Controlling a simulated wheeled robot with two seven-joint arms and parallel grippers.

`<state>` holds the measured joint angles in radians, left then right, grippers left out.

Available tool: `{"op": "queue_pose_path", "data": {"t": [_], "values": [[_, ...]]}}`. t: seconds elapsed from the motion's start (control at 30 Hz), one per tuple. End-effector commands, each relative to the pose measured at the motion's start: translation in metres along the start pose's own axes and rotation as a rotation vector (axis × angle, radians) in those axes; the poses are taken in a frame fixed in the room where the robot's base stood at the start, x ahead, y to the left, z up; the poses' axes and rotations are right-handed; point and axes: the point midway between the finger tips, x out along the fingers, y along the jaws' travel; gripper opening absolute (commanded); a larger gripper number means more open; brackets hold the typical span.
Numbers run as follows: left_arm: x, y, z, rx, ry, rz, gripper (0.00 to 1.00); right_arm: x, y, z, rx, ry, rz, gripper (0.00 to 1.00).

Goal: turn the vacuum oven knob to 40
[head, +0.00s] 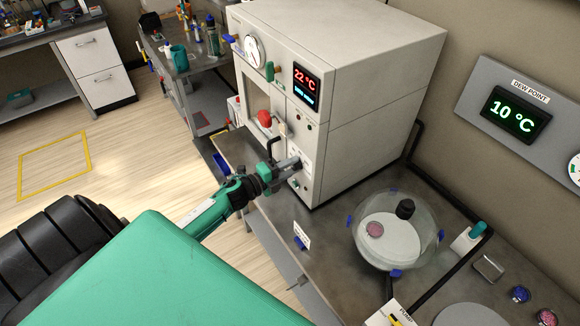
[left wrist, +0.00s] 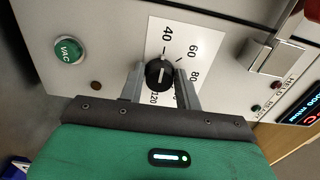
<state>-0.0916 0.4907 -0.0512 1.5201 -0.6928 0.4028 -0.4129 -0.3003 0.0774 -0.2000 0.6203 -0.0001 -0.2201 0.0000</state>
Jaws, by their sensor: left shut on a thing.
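The vacuum oven (head: 350,75) is a white box on the grey bench, and its red display reads 22 °C. Its black knob (left wrist: 159,75) sits on a white scale plate (left wrist: 172,40) marked 40, 60, 80 and 120 in the left wrist view. The knob's white line points roughly up in that view, towards the 40 side; its exact setting is hard to read. My left gripper (head: 290,164) is at the oven's lower front. It is shut on the knob, with one finger on each side (left wrist: 160,88). In the head view the gripper hides the knob. My right gripper is out of view.
A green VAC button (left wrist: 69,50) is left of the knob in the left wrist view. A glass desiccator (head: 395,230) stands on the bench right of the oven. A red door knob (head: 265,118) is above my gripper. Black pipework runs along the wall side.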

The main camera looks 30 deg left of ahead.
Motion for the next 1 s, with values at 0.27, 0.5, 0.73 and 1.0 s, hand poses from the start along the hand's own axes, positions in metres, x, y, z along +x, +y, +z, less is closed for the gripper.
{"op": "queue_pose_path", "data": {"t": [0.27,0.5,0.73,1.0], "values": [[0.0,-0.001,0.002,-0.01,-0.003,-0.001,0.11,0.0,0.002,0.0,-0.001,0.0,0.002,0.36],[0.0,-0.001,0.001,-0.009,-0.002,-0.001,0.46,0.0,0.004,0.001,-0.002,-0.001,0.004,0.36],[0.0,0.0,0.001,-0.009,-0.001,-0.001,0.55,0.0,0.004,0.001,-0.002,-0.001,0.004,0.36],[-0.011,0.002,0.001,-0.009,-0.001,0.001,0.55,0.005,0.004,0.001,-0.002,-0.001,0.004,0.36]]}}
